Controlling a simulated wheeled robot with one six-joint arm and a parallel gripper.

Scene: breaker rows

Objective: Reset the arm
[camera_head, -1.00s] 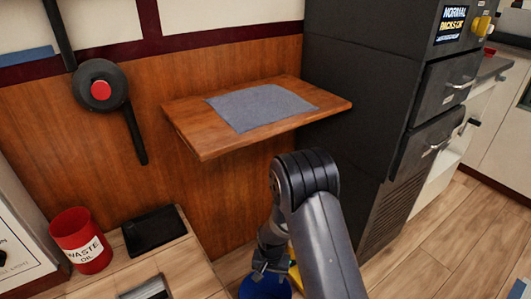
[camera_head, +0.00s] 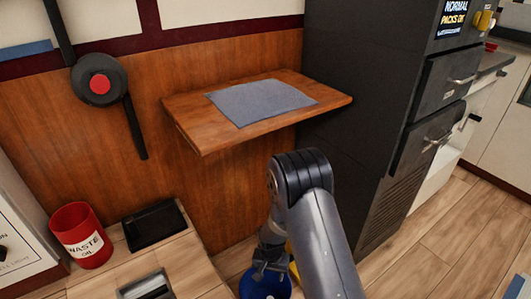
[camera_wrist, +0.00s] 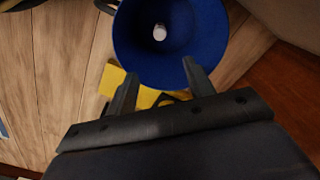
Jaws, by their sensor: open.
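My arm (camera_head: 318,225) shows in the head view, bent downward in front of the wooden shelf. My gripper (camera_wrist: 160,80) is open in the wrist view, its two fingers apart with nothing between them. In the head view the gripper (camera_head: 268,268) is small and partly hidden by the arm. A blue round bowl-like container (camera_wrist: 170,45) with a light-coloured piece (camera_wrist: 159,32) inside lies just beyond the fingertips. It also shows at the bottom edge of the head view (camera_head: 266,286). I cannot tell whether the fingers touch it.
A wooden wall shelf (camera_head: 190,120) holds a grey cloth (camera_head: 262,102). A dark cabinet (camera_head: 355,120) stands to the right. A red waste oil can (camera_head: 82,238) and a black tray (camera_head: 153,226) sit at lower left. A yellow item (camera_wrist: 112,82) lies beside the blue container.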

